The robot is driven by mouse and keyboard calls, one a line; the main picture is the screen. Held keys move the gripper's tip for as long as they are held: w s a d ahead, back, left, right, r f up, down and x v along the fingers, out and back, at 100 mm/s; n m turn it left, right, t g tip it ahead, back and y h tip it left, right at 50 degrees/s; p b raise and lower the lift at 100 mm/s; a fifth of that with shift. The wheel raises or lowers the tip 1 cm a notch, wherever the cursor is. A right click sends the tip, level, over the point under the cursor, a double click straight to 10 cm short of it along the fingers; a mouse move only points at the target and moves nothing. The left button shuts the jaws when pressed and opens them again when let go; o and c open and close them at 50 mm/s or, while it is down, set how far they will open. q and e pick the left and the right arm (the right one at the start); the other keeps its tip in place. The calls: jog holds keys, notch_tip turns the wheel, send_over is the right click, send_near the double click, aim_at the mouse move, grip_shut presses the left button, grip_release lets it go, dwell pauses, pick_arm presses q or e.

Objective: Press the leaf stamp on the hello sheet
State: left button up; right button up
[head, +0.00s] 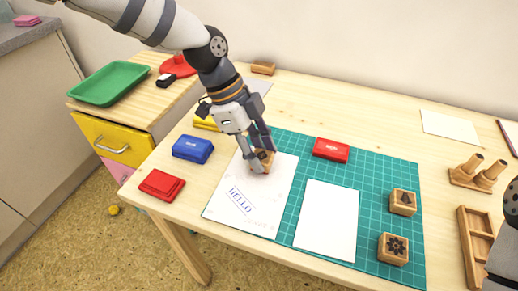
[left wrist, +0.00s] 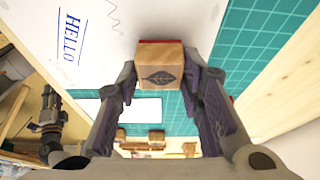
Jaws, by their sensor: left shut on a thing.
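My left gripper (head: 262,158) is shut on a wooden stamp, the leaf stamp (head: 265,160). In the left wrist view the leaf stamp (left wrist: 160,68) shows a dark leaf picture on its top between the two fingers (left wrist: 162,90), with a red edge at its far side. The stamp is over the far part of the hello sheet (head: 265,205), a white sheet with a blue framed "HELLO" nearer its front. I cannot tell whether the stamp touches the paper. My right gripper seems to show at the left of the left wrist view (left wrist: 48,115), too small to judge.
A red inkpad (head: 331,149) and a blank white sheet (head: 327,220) lie on the green cutting mat (head: 370,180). Two other wooden stamps (head: 403,201) stand at its right. Blue (head: 193,149), red (head: 162,185) and yellow (head: 206,124) inkpads lie left of the hello sheet.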

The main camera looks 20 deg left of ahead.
pick_arm(q)
jog(key=shift+f, duration=0.45)
pick_arm(e)
jog(key=shift+s+f, duration=0.1)
pick_arm(q)
jog(key=shift+f, duration=0.1)
dwell(1.1)
jog(key=shift+r, duration=0.6)
jog(key=shift+p, duration=0.3)
pick_arm(e)
jog(key=shift+w+r, duration=0.4)
pick_arm(q)
jog(key=shift+r, duration=0.15)
jog(key=shift+r+p, duration=0.8)
jog(key=shift+r, duration=1.95)
pick_arm(e)
jog(key=shift+w+r+t, duration=0.6)
jog(key=shift+w+r, duration=0.4)
jog(key=shift+w, duration=0.05)
